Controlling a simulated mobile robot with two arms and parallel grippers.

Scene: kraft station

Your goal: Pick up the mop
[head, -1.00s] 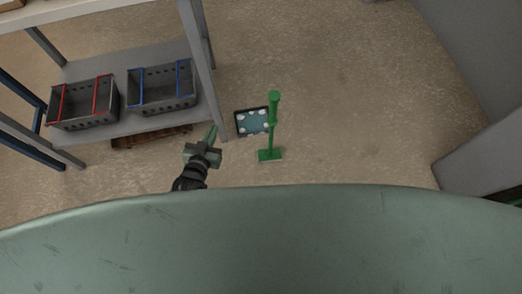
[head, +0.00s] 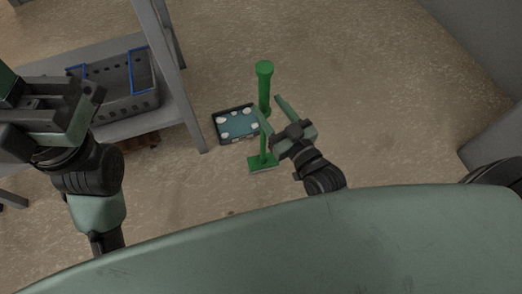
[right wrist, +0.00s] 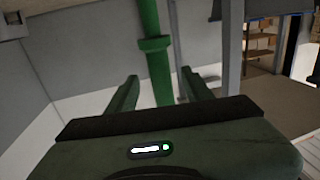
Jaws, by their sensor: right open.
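The mop is a green upright pole with a thick round top (head: 264,72) and a flat green foot (head: 262,164) on the floor. My right gripper (head: 269,104) is open in the head view, its fingertips about the pole's middle and partly covering it. In the right wrist view the green pole (right wrist: 155,65) stands upright between the two open fingers (right wrist: 163,90), with a collar on it. I cannot tell how deep the pole is between them. My left gripper (head: 45,115) is at the left edge in front of the shelf, its fingers unclear.
A grey shelf (head: 175,90) at the left holds a grey crate with blue bands (head: 130,105). Floor right of the mop is clear; grey walls stand at far right.

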